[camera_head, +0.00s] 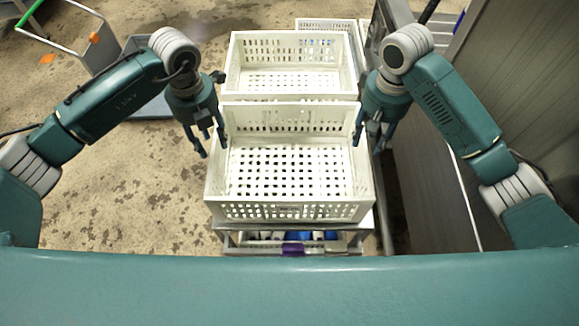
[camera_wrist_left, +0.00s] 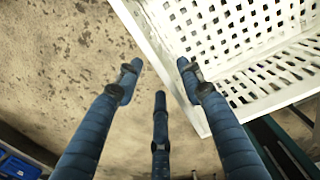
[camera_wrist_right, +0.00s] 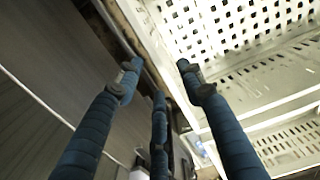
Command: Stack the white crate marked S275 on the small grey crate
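A white perforated crate (camera_head: 290,213) stands nearest me, open at the top and empty. A second empty white crate (camera_head: 291,94) stands directly behind it. I cannot read S275 on either one, and I cannot pick out the small grey crate for sure. My left gripper (camera_head: 212,146) is open at the near crate's left wall; in the left wrist view the crate's rim (camera_wrist_left: 168,72) runs between its fingers. My right gripper (camera_head: 369,138) is open at the right wall; the rim (camera_wrist_right: 160,62) passes between its fingers in the right wrist view. Contact is unclear.
The near crate stands on a metal-framed cart (camera_head: 228,240) with blue and white items on a lower level. Another pale crate (camera_head: 343,25) is farther back. A trolley with a green handle (camera_head: 32,12) is at left. A grey panelled wall (camera_head: 525,85) closes the right side.

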